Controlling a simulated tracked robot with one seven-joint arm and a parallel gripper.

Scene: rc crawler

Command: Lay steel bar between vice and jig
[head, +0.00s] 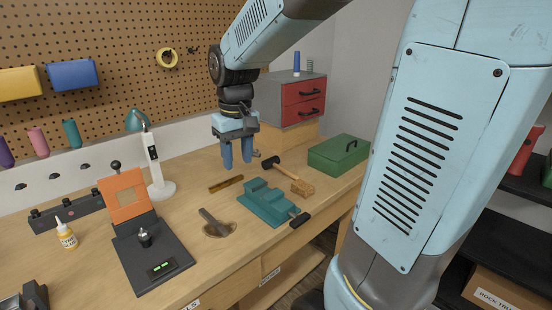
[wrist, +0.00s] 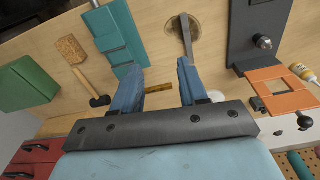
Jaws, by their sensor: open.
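The teal vice (head: 270,204) with a black handle stands on the bench right of centre; it also shows at the top of the wrist view (wrist: 119,35). A dark base with an upright orange plate, possibly the jig (head: 150,258), stands to the left. Between them a flat grey bar, possibly the steel bar (head: 210,218), lies across a round brownish patch or dish; it shows in the wrist view (wrist: 186,36). My gripper (head: 237,164) is open and empty, pointing down above the back of the bench, behind the vice. Its blue fingers (wrist: 160,70) are apart in the wrist view.
A brass-coloured strip (head: 226,184) lies behind the grey bar. A hammer (head: 275,164), a wooden block (head: 302,188) and a green box (head: 339,154) are to the right. A white lamp (head: 157,165) and glue bottle (head: 66,234) are left. Red drawers (head: 303,98) stand behind.

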